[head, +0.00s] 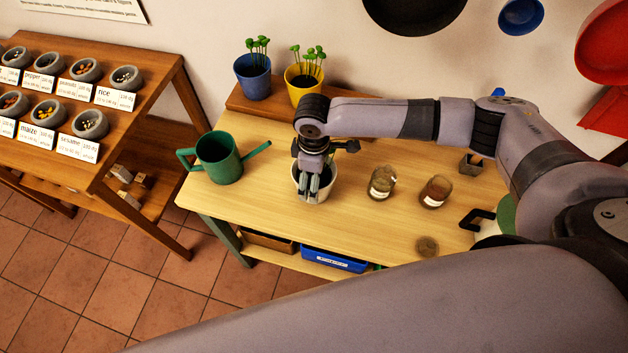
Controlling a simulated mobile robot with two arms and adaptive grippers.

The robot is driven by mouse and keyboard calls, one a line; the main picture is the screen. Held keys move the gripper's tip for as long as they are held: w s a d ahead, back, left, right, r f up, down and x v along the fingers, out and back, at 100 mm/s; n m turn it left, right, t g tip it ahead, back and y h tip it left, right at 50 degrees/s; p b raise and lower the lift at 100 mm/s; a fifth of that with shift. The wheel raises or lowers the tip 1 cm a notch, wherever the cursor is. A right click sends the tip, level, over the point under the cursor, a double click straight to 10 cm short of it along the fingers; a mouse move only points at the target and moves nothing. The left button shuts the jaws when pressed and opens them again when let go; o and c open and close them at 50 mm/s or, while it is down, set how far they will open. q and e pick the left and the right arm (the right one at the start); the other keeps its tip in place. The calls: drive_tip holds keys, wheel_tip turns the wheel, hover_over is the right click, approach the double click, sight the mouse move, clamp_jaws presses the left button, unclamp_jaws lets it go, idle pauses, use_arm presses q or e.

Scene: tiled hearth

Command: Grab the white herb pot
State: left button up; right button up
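The white herb pot (302,195) stands on the wooden table (350,227), left of the middle. My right gripper (316,190) comes down from above at the pot, with its fingers over the opening and front rim. The fingers and wrist hide much of the pot's inside and any plant in it. I cannot tell whether the fingers touch the rim or are closed on it. My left gripper is out of view.
A green watering can (220,158) stands left of the pot. Two jars (382,182) (436,191) stand to its right. Blue (253,77) and yellow (303,82) seedling pots are on a raised shelf behind. A blue bin (334,260) sits below.

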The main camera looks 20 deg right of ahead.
drive_tip(key=c, duration=1.2)
drive_tip(key=shift+w, duration=0.1)
drive_tip(key=shift+r, duration=0.2)
